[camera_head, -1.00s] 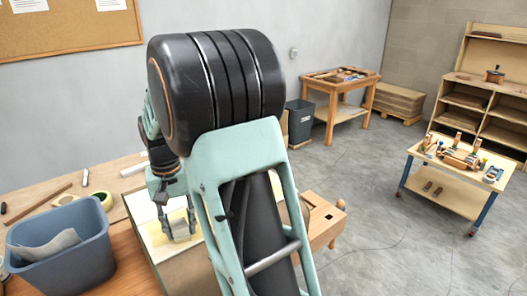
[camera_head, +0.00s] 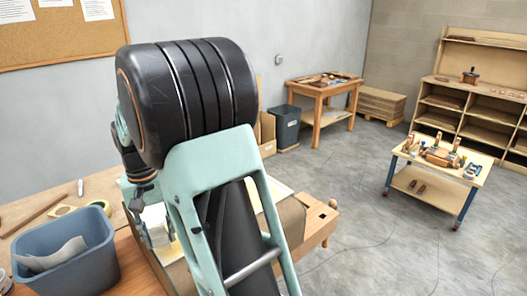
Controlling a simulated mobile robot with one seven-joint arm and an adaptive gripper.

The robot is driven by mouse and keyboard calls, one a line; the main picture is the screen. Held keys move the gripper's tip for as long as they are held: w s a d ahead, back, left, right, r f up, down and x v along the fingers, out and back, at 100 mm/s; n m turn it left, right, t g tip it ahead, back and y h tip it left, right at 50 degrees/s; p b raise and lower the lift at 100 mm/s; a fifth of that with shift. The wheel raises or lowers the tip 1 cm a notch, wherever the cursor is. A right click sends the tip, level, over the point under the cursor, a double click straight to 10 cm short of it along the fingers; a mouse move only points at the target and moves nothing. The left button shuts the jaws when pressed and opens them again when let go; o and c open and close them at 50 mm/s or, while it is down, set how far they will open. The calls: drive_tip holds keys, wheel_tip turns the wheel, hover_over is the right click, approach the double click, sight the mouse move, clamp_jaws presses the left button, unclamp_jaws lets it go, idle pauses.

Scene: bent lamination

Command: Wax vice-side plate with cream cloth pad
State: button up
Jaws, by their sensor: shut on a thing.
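My gripper (camera_head: 160,236) is at the left of my arm, low over the workbench, pointing down. It is shut on a pale thing, which looks like the cream cloth pad (camera_head: 154,214); my arm and the small size hide its exact shape. Pale cream plate surface (camera_head: 272,192) shows right of my arm, on the bench toward the vice end. More pale surface shows below my gripper; whether it is the same plate I cannot tell. The wooden vice (camera_head: 322,222) is at the bench's right end. My arm hides the middle of the work. Contact between pad and plate is unclear.
A low trolley (camera_head: 436,177) with tools, a wooden table (camera_head: 322,92) and a shelf unit (camera_head: 470,115) stand farther off. Floor between is clear.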

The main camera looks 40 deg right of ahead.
drive_tip(key=shift+r+p, duration=0.35)
drive_tip(key=shift+r, duration=2.3)
